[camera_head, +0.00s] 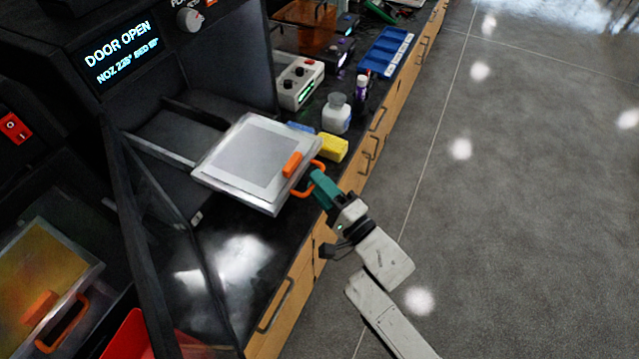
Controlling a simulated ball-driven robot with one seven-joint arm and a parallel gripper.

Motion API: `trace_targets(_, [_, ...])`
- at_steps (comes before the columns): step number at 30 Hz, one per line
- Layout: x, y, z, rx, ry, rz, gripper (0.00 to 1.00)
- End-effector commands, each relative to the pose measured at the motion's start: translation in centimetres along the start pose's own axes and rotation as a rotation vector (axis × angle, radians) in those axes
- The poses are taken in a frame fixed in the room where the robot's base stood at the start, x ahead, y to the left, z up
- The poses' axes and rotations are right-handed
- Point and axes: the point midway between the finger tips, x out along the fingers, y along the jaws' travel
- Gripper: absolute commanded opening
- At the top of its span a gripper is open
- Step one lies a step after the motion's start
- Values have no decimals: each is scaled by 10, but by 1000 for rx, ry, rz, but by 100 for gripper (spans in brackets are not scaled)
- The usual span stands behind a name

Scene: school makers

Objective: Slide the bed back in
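The printer bed (247,158) is a flat plate with a silver rim and a grey square. It stands pulled out of the dark printer (110,75), whose door is open and whose display (122,50) reads "DOOR OPEN". An orange loop handle (316,173) and an orange block (292,164) are at the bed's right front edge. My gripper (318,183), with teal fingers, is at the handle, and the fingers overlap the loop. Whether they are closed around it I cannot tell. The bed's rear edge is near the printer's opening.
A yellow sponge (333,147), a white bottle (336,113) and a white control box (299,82) stand just behind the bed on the black counter. The printer's open door (160,240) stands on the near side. A red bin (137,337) is at the lower left. The floor at right is clear.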

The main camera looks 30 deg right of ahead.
Motion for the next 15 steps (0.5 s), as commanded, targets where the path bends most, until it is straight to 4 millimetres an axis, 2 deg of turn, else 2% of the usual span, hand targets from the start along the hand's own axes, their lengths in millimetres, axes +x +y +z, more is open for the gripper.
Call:
trace_targets(8, [2, 0, 0, -1, 0, 0, 35])
trace_targets(15, [2, 0, 0, -1, 0, 0, 14])
